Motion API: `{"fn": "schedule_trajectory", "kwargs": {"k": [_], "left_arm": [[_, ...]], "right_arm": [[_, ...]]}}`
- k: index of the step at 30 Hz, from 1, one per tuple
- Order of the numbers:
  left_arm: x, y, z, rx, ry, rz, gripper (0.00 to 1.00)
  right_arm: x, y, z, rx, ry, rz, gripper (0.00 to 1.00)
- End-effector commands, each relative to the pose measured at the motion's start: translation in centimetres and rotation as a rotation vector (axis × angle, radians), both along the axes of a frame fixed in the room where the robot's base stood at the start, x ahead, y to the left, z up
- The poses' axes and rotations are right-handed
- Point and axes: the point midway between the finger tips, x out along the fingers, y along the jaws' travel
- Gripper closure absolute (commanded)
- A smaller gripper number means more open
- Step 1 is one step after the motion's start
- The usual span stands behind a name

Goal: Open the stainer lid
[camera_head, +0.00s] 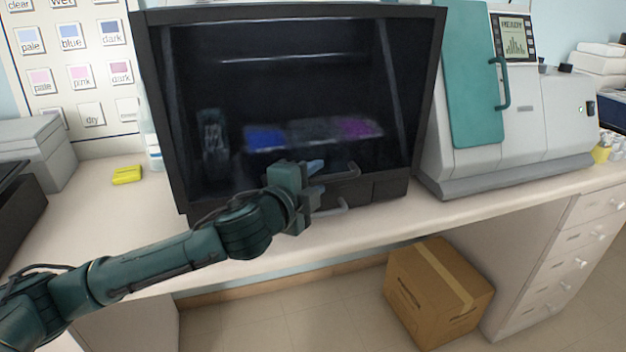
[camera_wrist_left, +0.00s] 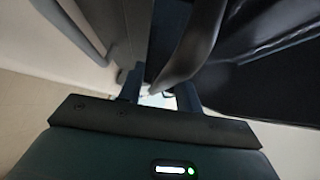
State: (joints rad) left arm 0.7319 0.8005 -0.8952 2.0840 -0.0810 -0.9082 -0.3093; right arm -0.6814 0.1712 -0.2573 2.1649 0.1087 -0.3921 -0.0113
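The stainer (camera_head: 172,100) is a large black cabinet on the counter with a dark see-through front lid (camera_head: 290,85). The lid looks shut. Blue and purple baths (camera_head: 265,138) show dimly behind it. A grey bar handle (camera_head: 340,173) sits at the lid's lower edge, and a similar bar (camera_head: 330,209) shows lower down. My left gripper (camera_head: 318,180) is right at the upper handle. In the left wrist view its fingers (camera_wrist_left: 158,94) stand apart, with a dark curved bar (camera_wrist_left: 187,50) close in front of them. I cannot tell whether they touch it. My right gripper is out of view.
To the right stands a grey machine (camera_head: 545,130) with a teal door (camera_head: 472,75) and a small screen. A yellow item (camera_head: 127,175) and a grey box (camera_head: 40,140) lie to the left. A cardboard box (camera_head: 440,290) is on the floor below the counter (camera_head: 400,222).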

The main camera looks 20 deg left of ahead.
Motion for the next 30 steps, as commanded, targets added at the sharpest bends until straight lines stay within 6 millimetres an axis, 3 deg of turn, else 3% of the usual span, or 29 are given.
{"fn": "schedule_trajectory", "kwargs": {"k": [13,30], "left_arm": [[-0.04,0.03,-0.01,0.000,0.000,0.000,1.00],[0.07,-0.29,0.45,0.000,0.000,0.000,1.00]], "right_arm": [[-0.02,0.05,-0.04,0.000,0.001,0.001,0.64],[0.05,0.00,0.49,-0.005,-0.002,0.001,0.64]]}}
